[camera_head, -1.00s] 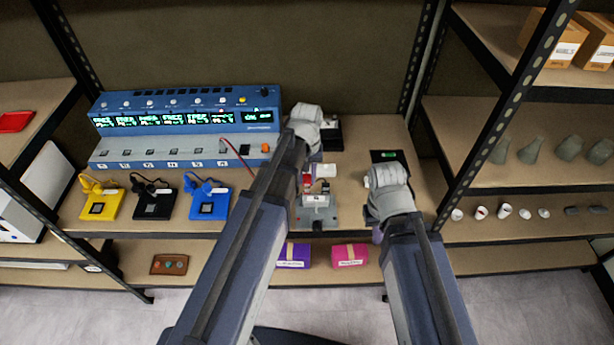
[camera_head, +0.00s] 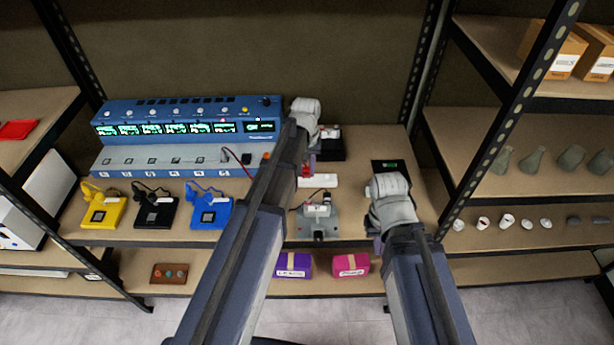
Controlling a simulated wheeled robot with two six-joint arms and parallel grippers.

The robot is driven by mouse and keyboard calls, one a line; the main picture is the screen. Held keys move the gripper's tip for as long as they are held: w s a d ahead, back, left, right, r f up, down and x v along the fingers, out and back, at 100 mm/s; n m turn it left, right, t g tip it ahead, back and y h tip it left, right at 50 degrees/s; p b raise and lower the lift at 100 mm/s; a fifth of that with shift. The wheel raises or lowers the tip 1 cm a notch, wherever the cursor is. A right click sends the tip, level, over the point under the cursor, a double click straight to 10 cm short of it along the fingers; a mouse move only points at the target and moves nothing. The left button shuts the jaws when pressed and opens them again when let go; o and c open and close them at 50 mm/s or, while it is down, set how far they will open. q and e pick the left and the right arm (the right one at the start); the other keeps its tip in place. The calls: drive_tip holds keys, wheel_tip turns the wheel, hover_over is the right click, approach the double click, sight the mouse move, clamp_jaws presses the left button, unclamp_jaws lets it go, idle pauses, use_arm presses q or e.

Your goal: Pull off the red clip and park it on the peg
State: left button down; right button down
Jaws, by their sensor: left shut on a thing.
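The red clip (camera_head: 306,170) shows as a small red patch below the wrist of my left gripper (camera_head: 309,160). The gripper is shut on it and holds it behind the grey fixture (camera_head: 318,230), apart from it. The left arm hides most of the clip and the fingertips. The grey fixture, with a white label and a dark cable, stands near the shelf's front edge. I cannot make out the peg for certain. My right gripper (camera_head: 376,232) is low at the shelf's front, right of the fixture; its fingers are mostly hidden by its own arm.
A white bar (camera_head: 318,181) lies behind the fixture. A black box (camera_head: 330,147) stands farther back. A blue instrument (camera_head: 190,135) fills the left rear. Yellow (camera_head: 102,212), black (camera_head: 155,213) and blue (camera_head: 211,213) plates lie in front. A dark-faced device (camera_head: 388,166) is at right.

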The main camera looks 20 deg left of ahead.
use_arm(q)
drive_tip(key=shift+w, duration=0.1)
drive_tip(key=w+a, duration=0.2)
drive_tip(key=w, duration=0.4)
drive_tip(key=shift+a, duration=0.25)
drive_tip(key=shift+w+f, duration=0.1)
idle(0.5)
drive_tip(key=shift+f+b, duration=2.85)
drive_tip(key=shift+b, duration=0.15)
drive_tip(key=shift+f+b, duration=1.2)
drive_tip(key=c, duration=0.6)
unclamp_jaws()
